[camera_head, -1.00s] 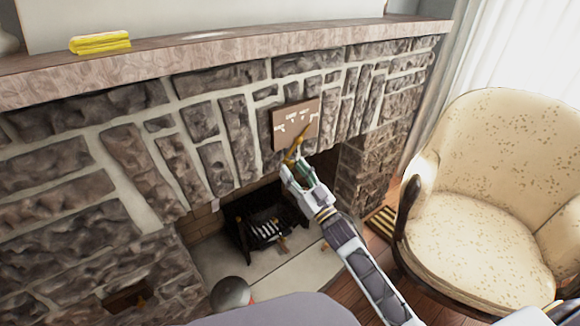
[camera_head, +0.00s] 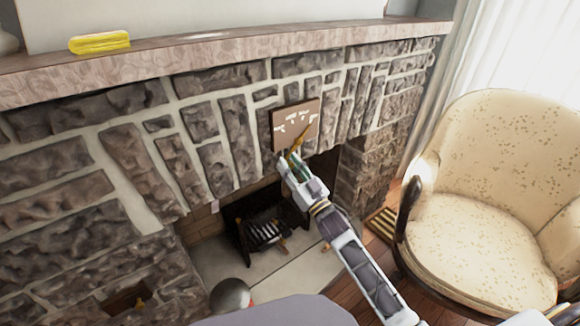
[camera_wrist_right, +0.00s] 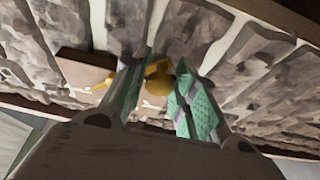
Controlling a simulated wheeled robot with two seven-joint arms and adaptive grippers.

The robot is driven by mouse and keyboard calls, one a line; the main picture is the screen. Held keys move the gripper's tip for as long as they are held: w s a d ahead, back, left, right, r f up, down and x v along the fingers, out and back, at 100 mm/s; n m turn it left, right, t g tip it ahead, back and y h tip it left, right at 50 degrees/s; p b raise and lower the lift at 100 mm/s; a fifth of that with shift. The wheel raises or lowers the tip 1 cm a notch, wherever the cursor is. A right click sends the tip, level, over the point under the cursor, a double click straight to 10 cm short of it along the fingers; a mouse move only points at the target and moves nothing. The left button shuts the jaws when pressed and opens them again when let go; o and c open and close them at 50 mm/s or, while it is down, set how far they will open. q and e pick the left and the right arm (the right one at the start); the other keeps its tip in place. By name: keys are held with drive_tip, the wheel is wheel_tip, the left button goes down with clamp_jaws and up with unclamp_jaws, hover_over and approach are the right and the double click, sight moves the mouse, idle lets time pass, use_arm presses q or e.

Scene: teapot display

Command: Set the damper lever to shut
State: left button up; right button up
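The damper lever (camera_head: 299,140) is a golden lever on a brown plate (camera_head: 284,116) with white markings, set in the stone above the firebox. It slants down and left from the plate, and its lower end is partly hidden by my right gripper (camera_head: 288,161). In the right wrist view the lever's rounded yellow knob (camera_wrist_right: 158,82) lies between the green finger pads of my right gripper (camera_wrist_right: 168,98). The fingers are apart, with a gap on the right side of the knob; contact on the left side is unclear. My left gripper is not in view.
The stone fireplace wall (camera_head: 75,195) is close around the plate, with the mantel (camera_head: 200,73) above and a yellow item (camera_head: 98,43) on it. A black grate (camera_head: 262,225) stands in the firebox below. A cream armchair (camera_head: 480,200) stands to the right.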

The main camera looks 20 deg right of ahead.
clamp_jaws()
